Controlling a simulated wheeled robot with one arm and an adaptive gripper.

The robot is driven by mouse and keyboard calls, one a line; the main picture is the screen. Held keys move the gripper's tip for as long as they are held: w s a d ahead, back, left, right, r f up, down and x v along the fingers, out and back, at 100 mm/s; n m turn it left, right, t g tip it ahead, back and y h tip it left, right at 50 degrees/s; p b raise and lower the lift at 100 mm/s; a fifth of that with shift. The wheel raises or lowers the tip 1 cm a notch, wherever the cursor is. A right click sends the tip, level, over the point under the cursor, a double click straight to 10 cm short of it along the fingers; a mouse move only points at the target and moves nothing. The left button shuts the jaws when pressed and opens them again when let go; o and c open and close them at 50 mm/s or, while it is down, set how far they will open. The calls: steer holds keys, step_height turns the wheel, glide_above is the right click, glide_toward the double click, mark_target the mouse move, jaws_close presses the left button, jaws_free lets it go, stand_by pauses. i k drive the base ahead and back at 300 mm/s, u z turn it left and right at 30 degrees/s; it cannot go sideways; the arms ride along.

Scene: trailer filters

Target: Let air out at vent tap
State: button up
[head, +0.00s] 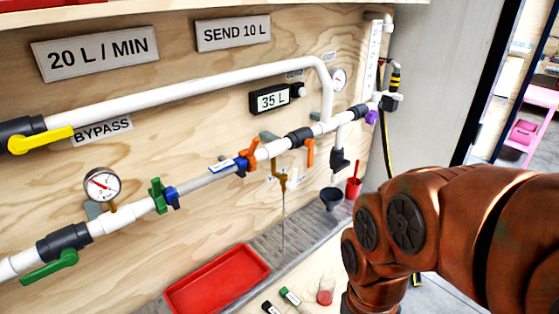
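A white pipe run crosses the plywood wall with several taps, and I cannot tell for certain which is the vent tap. An orange tap handle (310,153) hangs down under the pipe. Another orange handle (249,154) sits further left, beside a blue-and-white fitting. A small brass-coloured tap (280,175) hangs below the pipe with a thin line running down from it. A purple piece (371,117) is at the right end of the pipe. My copper-coloured arm fills the lower right; my gripper is not in view.
A yellow bypass handle (41,140), green handles (49,268) (157,195) and a gauge (102,185) are at left. A display (273,99) reads 35 L.

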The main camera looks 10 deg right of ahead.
mark_target(291, 184)
steer(key=z, duration=0.75)
steer(key=k, duration=0.8)
steer(key=u, duration=1.8)
